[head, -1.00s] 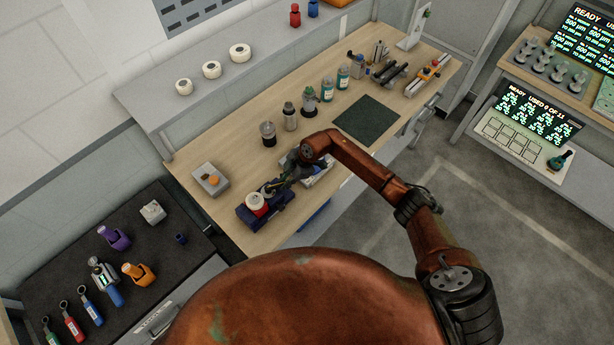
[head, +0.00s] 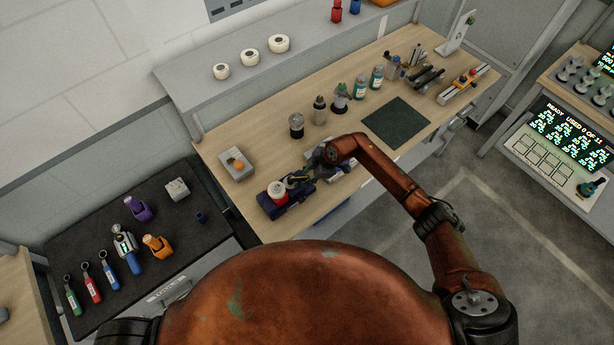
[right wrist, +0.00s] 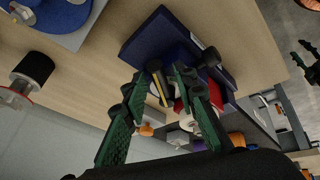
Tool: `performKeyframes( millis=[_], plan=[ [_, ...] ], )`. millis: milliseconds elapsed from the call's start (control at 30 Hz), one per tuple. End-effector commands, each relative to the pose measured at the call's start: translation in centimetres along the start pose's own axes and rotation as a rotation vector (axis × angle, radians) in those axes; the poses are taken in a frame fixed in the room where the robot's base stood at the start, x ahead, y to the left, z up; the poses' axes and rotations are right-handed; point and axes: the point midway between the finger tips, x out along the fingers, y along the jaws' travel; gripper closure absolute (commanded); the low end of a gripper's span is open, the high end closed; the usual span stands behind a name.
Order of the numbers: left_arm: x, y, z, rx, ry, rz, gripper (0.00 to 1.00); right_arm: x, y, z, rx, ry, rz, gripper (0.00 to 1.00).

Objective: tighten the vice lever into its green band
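The dark blue vice (head: 297,195) sits near the bench's front left edge, with a red and white round part (head: 277,192) on it. In the right wrist view the vice (right wrist: 150,38) is beyond my fingers. A dark lever with a yellow stripe (right wrist: 162,92) lies between the fingertips. My right gripper (head: 296,181) is at the vice; in its wrist view the green-padded fingers (right wrist: 160,84) stand apart on either side of the lever, without clear contact. I cannot make out a green band. Dark green fingers at the wrist view's right edge may be my left gripper (right wrist: 308,60).
A grey box with an orange knob (head: 236,163) is behind the vice. Several bottles (head: 340,97) stand along the bench's back. A dark green mat (head: 396,123) lies to the right. A dark cart (head: 85,230) with tools is at left.

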Motion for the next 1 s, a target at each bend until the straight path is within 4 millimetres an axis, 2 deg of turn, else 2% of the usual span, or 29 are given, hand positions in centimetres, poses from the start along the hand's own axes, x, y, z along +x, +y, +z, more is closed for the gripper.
performKeyframes(
  millis=[300,433,567,800,1000],
  plan=[
    [0.0,-0.2,-0.3,0.000,0.006,-0.002,0.60,-0.1,0.0,0.2,0.002,-0.003,0.000,0.68],
    [0.0,-0.2,-0.3,0.000,0.005,-0.002,0.60,-0.9,0.1,0.3,0.002,-0.005,0.001,0.68],
    [0.0,-0.2,-0.3,0.000,0.005,-0.002,0.60,-3.0,0.1,0.3,-0.001,-0.005,0.003,0.68],
    [0.0,-0.1,-0.3,0.001,0.004,-0.001,0.60,-8.1,0.1,0.3,-0.002,-0.004,0.003,0.68],
    [0.0,-0.1,-0.3,0.001,0.004,-0.001,0.60,-11.0,0.1,0.3,0.000,-0.003,0.002,0.68]
  ],
)
